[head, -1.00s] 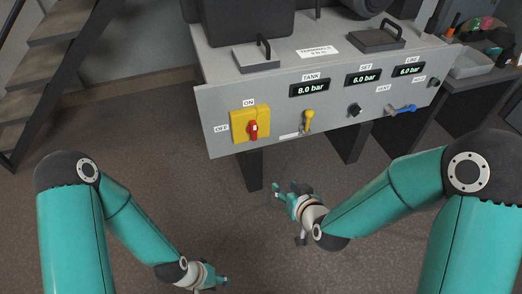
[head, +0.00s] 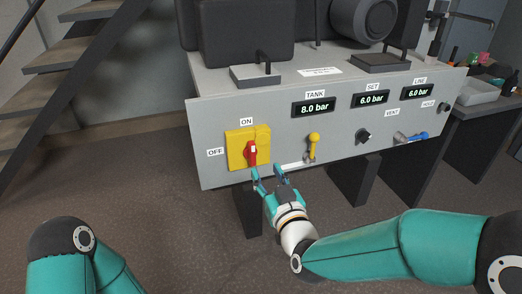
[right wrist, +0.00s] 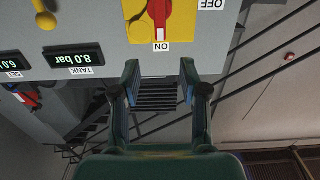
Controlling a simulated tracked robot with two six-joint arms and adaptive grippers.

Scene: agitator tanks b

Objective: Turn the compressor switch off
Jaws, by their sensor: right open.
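The compressor switch is a red rotary handle (head: 252,153) on a yellow plate (head: 236,149), on the left of the grey panel. The handle stands upright, its white mark towards the ON label (head: 246,122); the OFF label (head: 215,153) is to its left. The red handle (right wrist: 160,20) also shows at the top of the right wrist view, upside down and pointing at ON. My right gripper (head: 269,174) is open and empty, just below the handle in the head view and apart from it. Its two fingers (right wrist: 160,80) show in the wrist view. My left gripper is out of view.
Right of the switch are a yellow lever (head: 313,146), a black knob (head: 363,136) and a blue-handled valve (head: 412,137). Pressure displays (head: 314,108) sit above. Dark legs (head: 353,180) support the panel. Open floor lies in front; stairs (head: 85,60) stand at left.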

